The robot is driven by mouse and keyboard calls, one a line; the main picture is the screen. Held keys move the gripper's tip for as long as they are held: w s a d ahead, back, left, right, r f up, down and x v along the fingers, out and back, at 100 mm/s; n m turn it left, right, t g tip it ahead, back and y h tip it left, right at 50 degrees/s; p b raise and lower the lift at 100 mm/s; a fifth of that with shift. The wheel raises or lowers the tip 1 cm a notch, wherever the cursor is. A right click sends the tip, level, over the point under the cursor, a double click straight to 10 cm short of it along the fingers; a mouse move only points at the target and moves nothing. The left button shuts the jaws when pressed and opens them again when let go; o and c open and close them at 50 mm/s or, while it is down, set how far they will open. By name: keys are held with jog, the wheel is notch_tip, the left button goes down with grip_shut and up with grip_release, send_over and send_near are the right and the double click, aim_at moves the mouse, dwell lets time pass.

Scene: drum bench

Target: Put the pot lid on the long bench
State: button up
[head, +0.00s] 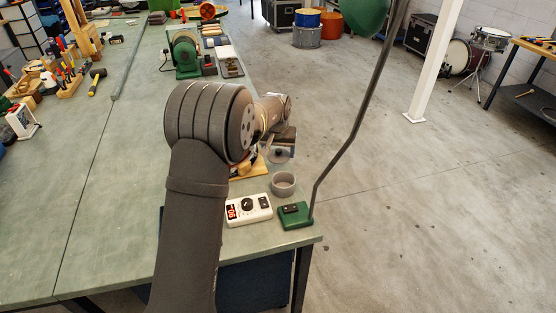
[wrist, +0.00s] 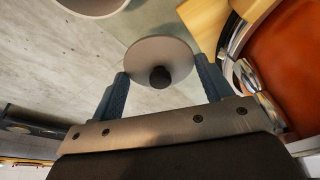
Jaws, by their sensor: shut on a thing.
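The pot lid (wrist: 150,50) is a grey disc with a dark knob. My gripper (wrist: 160,75) is shut on it, with a blue-grey finger at each side of the disc. In the head view the lid (head: 278,156) hangs under my gripper (head: 282,142), near the right edge of the long green-topped bench (head: 130,215). The lid appears raised above the surface. My arm hides part of the bench behind it.
A grey round pot (head: 284,184) stands near the bench's right edge, beside a white box with a red display (head: 248,210) and a green lamp base (head: 295,215). An orange, chrome-rimmed thing (wrist: 300,65) is close on the right. The bench's left middle is clear.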

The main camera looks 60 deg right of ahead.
aim_at(278, 155)
jog(key=shift+w+f, duration=0.1)
jog(key=shift+f, duration=1.95)
jog(key=shift+f, duration=0.6)
jog(key=o, duration=0.9)
jog(key=shift+f, duration=0.1)
jog(key=shift+o, duration=0.2)
jog(key=shift+a+f, duration=0.1)
jog(key=shift+a, duration=0.05)
jog(key=shift+w, duration=0.1)
jog(key=v, duration=1.3)
jog(key=shift+d+r, duration=0.25)
jog(key=shift+r, duration=0.1)
